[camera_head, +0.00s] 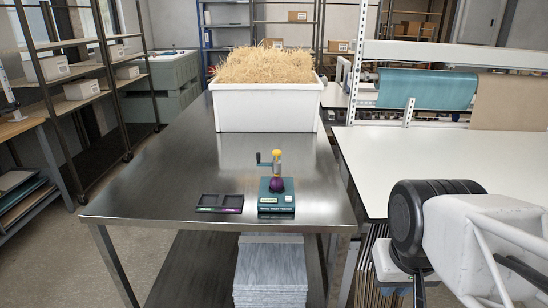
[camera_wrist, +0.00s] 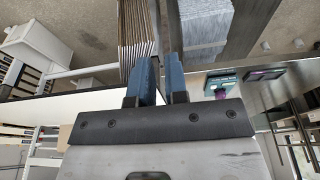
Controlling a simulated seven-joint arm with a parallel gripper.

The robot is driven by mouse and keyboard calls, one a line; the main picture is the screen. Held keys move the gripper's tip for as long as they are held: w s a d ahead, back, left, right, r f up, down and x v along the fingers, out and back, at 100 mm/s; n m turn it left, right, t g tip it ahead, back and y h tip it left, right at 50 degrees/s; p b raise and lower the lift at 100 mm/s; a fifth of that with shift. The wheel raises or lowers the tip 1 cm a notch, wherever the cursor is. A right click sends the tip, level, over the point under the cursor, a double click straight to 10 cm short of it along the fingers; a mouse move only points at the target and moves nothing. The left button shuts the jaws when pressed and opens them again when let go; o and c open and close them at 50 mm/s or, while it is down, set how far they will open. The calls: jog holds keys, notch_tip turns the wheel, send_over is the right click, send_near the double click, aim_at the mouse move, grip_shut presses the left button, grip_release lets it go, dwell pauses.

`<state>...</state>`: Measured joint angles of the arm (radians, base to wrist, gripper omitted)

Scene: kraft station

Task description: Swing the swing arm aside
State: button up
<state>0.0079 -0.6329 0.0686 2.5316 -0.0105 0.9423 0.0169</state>
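A small dark teal device (camera_head: 277,195) stands near the front edge of the metal table. A purple round thing (camera_head: 277,185) sits on it, below an upright part with a yellow top (camera_head: 277,156). A dark arm with a knob (camera_head: 265,160) sticks out to the left from this upright; I take it as the swing arm. The device also shows at the right in the wrist view (camera_wrist: 220,84), partly cut by its angle. My gripper (camera_wrist: 160,62) shows two blue fingers with a narrow gap and nothing between them. It is away from the device.
A black two-part tray (camera_head: 219,203) lies left of the device. A white bin of straw (camera_head: 268,100) stands at the table's back. A white bench (camera_head: 445,165) is to the right. Grey sheets (camera_head: 270,270) and cardboard sheets (camera_wrist: 138,38) are stacked below.

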jog(key=o, duration=0.5)
jog(key=shift+w+a+r, duration=0.1)
jog(key=shift+w+r, duration=0.15)
jog(key=shift+w, duration=0.15)
jog(key=shift+c, duration=0.2)
jog(key=w+a+r+n, duration=0.1)
jog(key=w+r, duration=0.1)
jog(key=w, duration=0.4)
jog(key=w+a+r+n, duration=0.1)
jog(key=w+a+r, duration=0.1)
jog(key=w, duration=0.5)
jog(key=shift+r+g, duration=0.3)
jog(key=shift+r, duration=0.55)
jog(key=n+g, duration=0.2)
jog(key=n, duration=0.5)
send_over(258, 153)
jog(key=f, duration=0.3)
jog(key=shift+s+d+f, duration=0.15)
jog(key=shift+d+f, duration=0.05)
jog(key=shift+f, duration=0.2)
jog(key=shift+w+a+f, duration=0.15)
jog(key=shift+w, duration=0.05)
jog(key=shift+f, duration=0.1)
jog(key=shift+f, duration=3.8)
